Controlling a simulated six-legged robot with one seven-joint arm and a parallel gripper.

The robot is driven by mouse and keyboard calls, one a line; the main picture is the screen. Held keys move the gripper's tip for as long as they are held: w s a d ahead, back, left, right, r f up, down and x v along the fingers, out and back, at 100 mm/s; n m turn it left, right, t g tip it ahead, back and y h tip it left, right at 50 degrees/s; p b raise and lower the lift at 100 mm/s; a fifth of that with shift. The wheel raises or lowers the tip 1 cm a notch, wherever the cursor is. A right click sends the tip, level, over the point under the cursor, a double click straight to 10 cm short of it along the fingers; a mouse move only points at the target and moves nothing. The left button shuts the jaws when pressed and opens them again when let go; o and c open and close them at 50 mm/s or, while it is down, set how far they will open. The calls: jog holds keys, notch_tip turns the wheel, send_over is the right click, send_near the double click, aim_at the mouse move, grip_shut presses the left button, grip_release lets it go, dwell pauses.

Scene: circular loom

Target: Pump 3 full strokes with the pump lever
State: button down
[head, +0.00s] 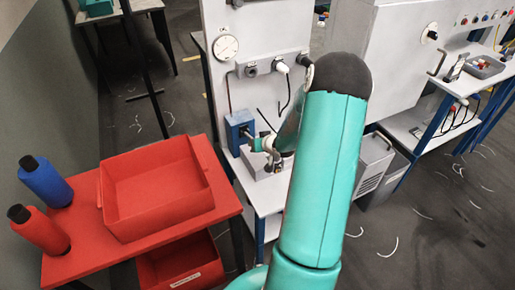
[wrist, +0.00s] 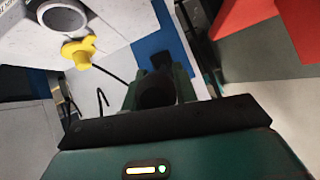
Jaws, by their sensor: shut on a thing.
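The pump is a blue block (head: 239,130) on the white bench in the head view; part of its blue also shows in the wrist view (wrist: 158,38). My gripper (head: 262,144) is beside it, small and partly hidden by my teal arm. In the wrist view my gripper (wrist: 157,76) is shut on a dark, round-ended bar, which I take as the pump lever (wrist: 155,92). The rest of the lever and its joint to the pump are hidden, so its angle cannot be told.
A grey block with a round opening and a yellow tap (wrist: 78,52) is close to my gripper. A dial gauge (head: 225,47) is on the panel above. A red table with a red bin (head: 155,222) and two bottles (head: 45,182) stands at left.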

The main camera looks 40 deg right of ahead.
jog(key=shift+w+d+r, duration=0.1)
jog(key=shift+w+r, duration=0.1)
jog(key=shift+r, duration=0.25)
jog(key=shift+w+d+r, duration=0.1)
jog(key=shift+w+r, duration=0.1)
jog(key=shift+r, duration=0.25)
jog(key=c, duration=1.1)
grip_release()
jog(key=shift+w, duration=0.15)
jog(key=v, duration=1.4)
jog(key=shift+f, duration=0.15)
